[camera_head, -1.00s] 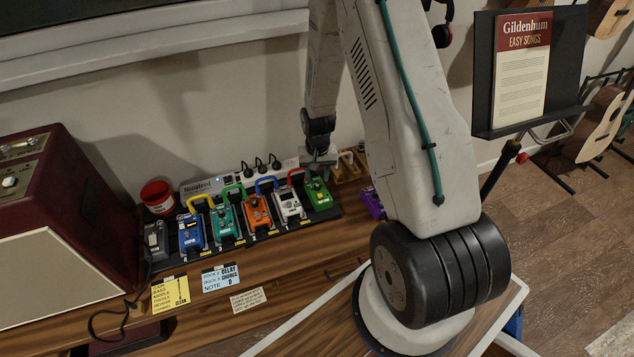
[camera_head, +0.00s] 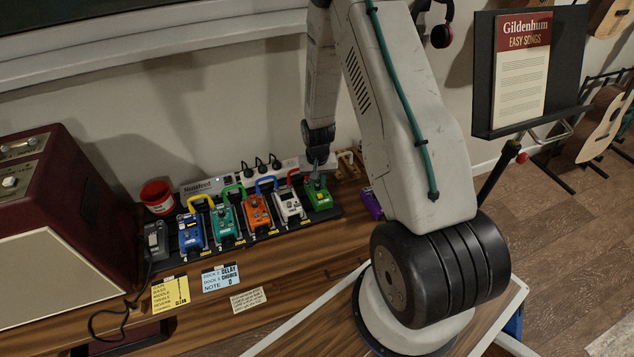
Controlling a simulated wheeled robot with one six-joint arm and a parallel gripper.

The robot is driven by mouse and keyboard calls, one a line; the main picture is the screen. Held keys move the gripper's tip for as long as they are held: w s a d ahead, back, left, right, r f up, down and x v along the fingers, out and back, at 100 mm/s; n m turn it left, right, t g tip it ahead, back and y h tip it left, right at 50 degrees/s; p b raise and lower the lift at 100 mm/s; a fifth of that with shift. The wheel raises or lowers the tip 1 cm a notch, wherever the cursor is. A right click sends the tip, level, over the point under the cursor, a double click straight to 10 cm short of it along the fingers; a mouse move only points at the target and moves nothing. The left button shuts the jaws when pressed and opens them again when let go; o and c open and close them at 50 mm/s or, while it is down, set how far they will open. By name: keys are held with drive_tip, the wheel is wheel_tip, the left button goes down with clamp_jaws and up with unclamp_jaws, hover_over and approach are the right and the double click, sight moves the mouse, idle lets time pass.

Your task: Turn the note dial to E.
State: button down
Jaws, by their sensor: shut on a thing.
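The green pedal (camera_head: 319,196) stands at the right end of the black pedalboard (camera_head: 262,240). My gripper (camera_head: 316,177) points down at the top of this pedal, at its back part. It is shut on a small knob there, which I take to be the note dial. The fingers hide the knob, and its markings are too small to read. A blue card (camera_head: 220,278) on the bench front has a line reading "NOTE D".
Blue (camera_head: 191,233), teal (camera_head: 226,222), orange (camera_head: 257,213) and white (camera_head: 289,206) pedals stand close to the left. A purple pedal (camera_head: 371,203) lies to the right. An amplifier (camera_head: 65,220) and a red cup (camera_head: 157,196) are at left.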

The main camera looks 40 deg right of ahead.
sight(318, 185)
drive_tip(key=shift+n, duration=2.8)
drive_tip(key=c, duration=1.3)
unclamp_jaws()
wheel_tip(318, 185, up, 8)
drive_tip(key=shift+f, duration=0.1)
